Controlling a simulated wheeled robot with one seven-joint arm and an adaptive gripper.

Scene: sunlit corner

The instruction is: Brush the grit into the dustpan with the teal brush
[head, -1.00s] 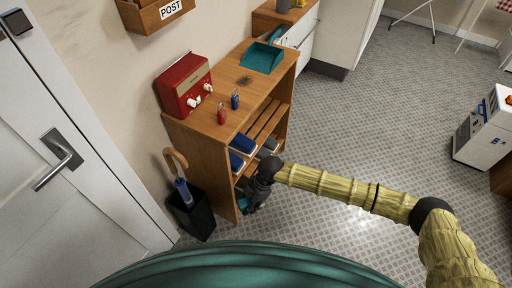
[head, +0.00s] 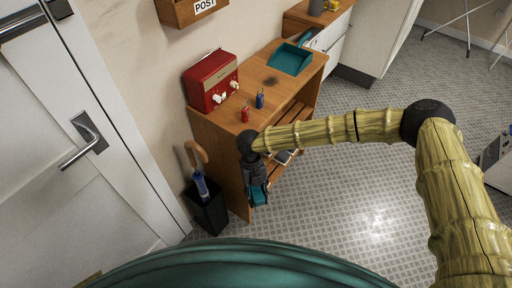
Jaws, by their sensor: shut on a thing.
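The teal dustpan (head: 289,60) lies at the far end of the wooden shelf unit's top, its handle pointing up and right. The grit (head: 271,81) is a small dark patch on the same top, on the near side of the dustpan and apart from it. My gripper (head: 257,187) points down in front of the unit's near end, below the level of its top. It is shut on the teal brush (head: 259,196), which shows only in part between and below the fingers. The rest of the brush is hidden.
A red radio (head: 211,82) stands on the shelf unit (head: 240,65) by the wall. A red fob (head: 245,115) and a blue one (head: 260,99) stand near its front. A dark umbrella stand (head: 208,211) is left of my gripper.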

